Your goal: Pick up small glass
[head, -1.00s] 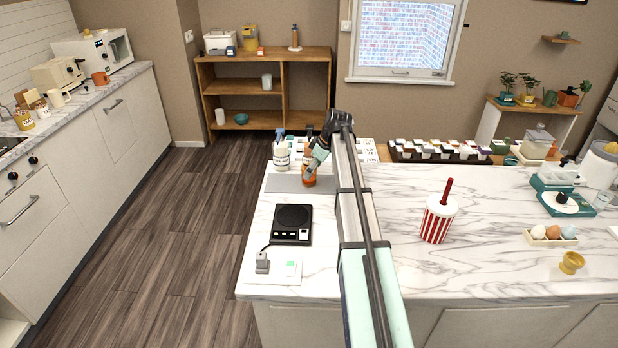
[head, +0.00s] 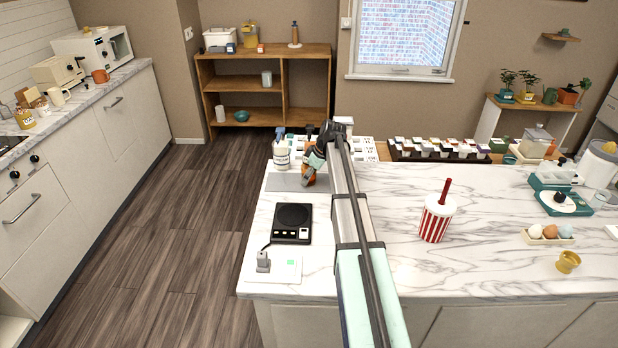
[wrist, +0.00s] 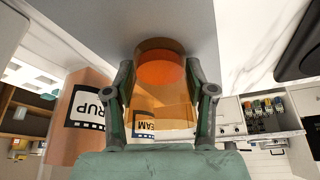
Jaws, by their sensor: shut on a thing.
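The small glass is an amber, see-through tumbler (wrist: 160,85) in the middle of the wrist view. My gripper (wrist: 159,72) is shut on it, with one dark green finger against each side. In the head view my gripper (head: 308,178) is over the grey mat (head: 283,183) at the far left end of the marble counter. There the glass shows only as a small orange patch, mostly hidden by the gripper. I cannot tell whether its base touches the mat.
A peach syrup jar (wrist: 88,110) stands close to the glass. A white labelled jar (head: 281,158) is just left of my gripper. A black scale (head: 292,222) lies in front of the mat. A red-striped cup (head: 436,220) stands to the right, with bare marble around it.

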